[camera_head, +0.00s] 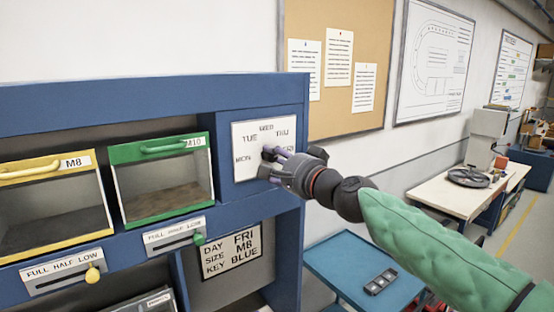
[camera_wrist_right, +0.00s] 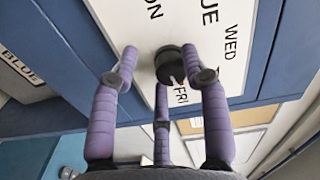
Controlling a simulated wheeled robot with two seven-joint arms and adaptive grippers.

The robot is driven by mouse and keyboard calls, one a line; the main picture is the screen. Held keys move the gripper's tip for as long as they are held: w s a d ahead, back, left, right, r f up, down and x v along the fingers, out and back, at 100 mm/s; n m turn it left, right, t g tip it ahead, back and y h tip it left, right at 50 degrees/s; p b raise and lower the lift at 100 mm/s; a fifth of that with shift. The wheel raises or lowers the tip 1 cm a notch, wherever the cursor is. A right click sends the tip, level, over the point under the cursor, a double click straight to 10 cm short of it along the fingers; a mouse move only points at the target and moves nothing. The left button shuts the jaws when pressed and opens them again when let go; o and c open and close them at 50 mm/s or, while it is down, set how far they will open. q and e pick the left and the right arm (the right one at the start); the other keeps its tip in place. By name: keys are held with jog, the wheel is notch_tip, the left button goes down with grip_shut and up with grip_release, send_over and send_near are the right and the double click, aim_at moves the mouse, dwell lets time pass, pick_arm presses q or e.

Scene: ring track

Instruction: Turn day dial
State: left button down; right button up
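The day dial is a white plate (camera_head: 250,137) on the blue cabinet, lettered MON, TUE, WED, THU and FRI, with a round black knob. The right gripper (camera_head: 270,160) is at the plate and covers much of the knob in the head view. In the right wrist view the black knob (camera_wrist_right: 167,66) lies between the purple fingers of the right gripper (camera_wrist_right: 160,62). The fingers are spread; the left one stands apart from the knob, the right one is close to its edge, and contact is unclear. A pale mark on the knob is on the side near FRI. My left gripper is out of view.
A card (camera_head: 231,250) below reads DAY FRI, SIZE M8, KEY BLUE. Left of the dial are a green M10 bin (camera_head: 160,150) and a yellow M8 bin (camera_head: 50,168), with sliders below. A blue table (camera_head: 335,262) stands at lower right.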

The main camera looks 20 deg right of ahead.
jog(key=shift+d+r, duration=0.15)
jog(key=shift+r, duration=0.15)
jog(key=shift+s+d, duration=0.15)
jog(key=shift+s, duration=0.1)
jog(key=v, duration=1.1)
jog(key=shift+s, duration=0.15)
jog(key=shift+f, duration=0.15)
